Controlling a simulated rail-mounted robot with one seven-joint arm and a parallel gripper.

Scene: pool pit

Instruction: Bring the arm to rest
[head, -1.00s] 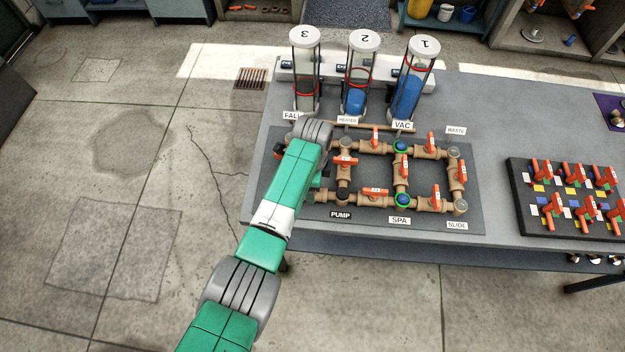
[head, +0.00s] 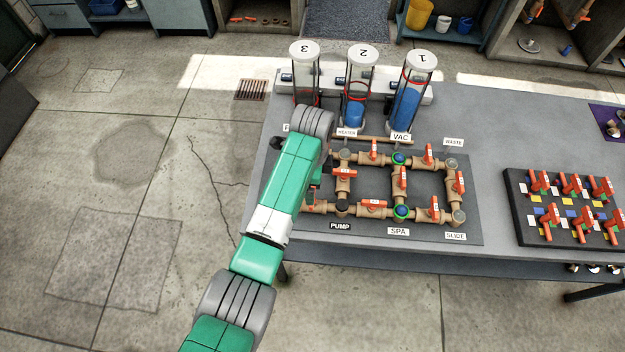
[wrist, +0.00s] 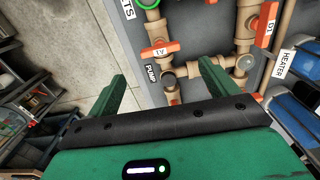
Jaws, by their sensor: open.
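My gripper (wrist: 162,88) shows in the wrist view with its two green fingers apart and nothing between them. It is above the left side of the pipe board. In the wrist view an orange valve handle (wrist: 160,50) lies beyond the fingers, by the PUMP label (wrist: 152,76).
Three clear cylinders stand at the table's back: 3 (head: 305,75), 2 (head: 359,85) and 1 (head: 410,90), the last two with blue inside. A dark rack (head: 522,225) of orange valves lies at right. Bare table (head: 488,130) lies between; open floor (head: 120,230) is at left.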

